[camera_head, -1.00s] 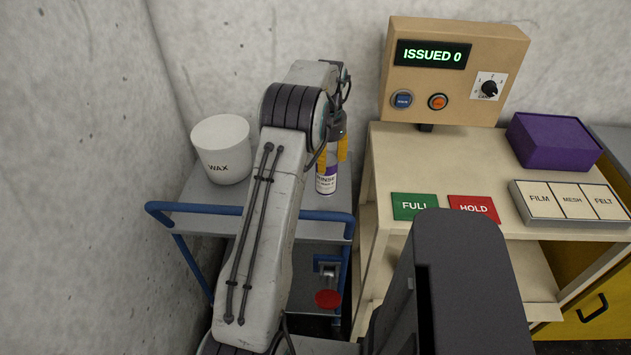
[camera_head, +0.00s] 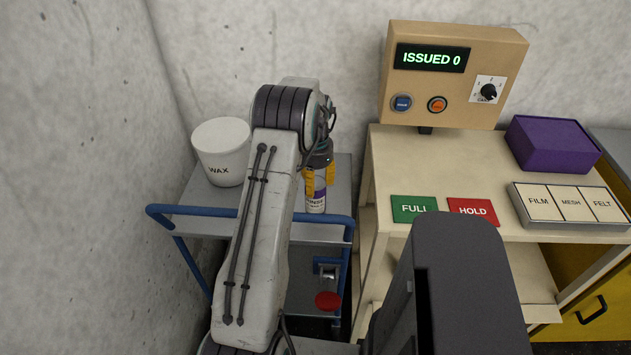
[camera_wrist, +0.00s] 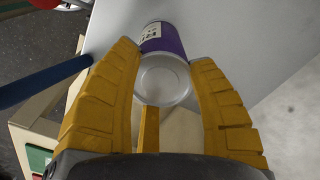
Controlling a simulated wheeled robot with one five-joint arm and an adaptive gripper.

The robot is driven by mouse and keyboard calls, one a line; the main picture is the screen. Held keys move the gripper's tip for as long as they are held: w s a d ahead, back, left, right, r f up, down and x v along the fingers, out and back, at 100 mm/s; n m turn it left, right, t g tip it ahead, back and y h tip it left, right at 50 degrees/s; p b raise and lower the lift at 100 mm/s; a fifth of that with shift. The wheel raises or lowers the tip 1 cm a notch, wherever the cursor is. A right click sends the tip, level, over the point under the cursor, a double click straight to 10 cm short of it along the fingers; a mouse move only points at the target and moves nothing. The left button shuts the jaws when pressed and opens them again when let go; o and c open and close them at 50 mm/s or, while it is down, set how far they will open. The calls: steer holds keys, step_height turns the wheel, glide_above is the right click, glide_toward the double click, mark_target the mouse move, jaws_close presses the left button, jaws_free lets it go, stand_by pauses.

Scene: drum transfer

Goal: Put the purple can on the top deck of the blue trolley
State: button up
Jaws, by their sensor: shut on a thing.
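The purple can (camera_head: 316,203), white with a purple band and part of the word "RINSE" showing, is upright in my gripper (camera_head: 320,172). My gripper's yellow fingers close on it from both sides. In the wrist view, the can (camera_wrist: 163,80) shows its pale round end between the fingers. The blue trolley (camera_head: 240,211) has a grey top deck and blue rails. The can is at the deck's right part, near the front rail. I cannot tell whether its base touches the deck. My arm hides part of the deck's middle.
A white WAX tub (camera_head: 221,152) stands on the deck's left. A beige cart (camera_head: 440,160) stands close on the right, with a control box (camera_head: 455,75), a purple box (camera_head: 553,145) and FULL and HOLD plates. Concrete walls are behind and left.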

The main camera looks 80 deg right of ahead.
steer(key=shift+f, duration=0.2)
steer(key=o, duration=1.2)
steer(key=shift+r, duration=0.1)
step_height(320, 180, up, 12)
steer(key=shift+r, duration=0.15)
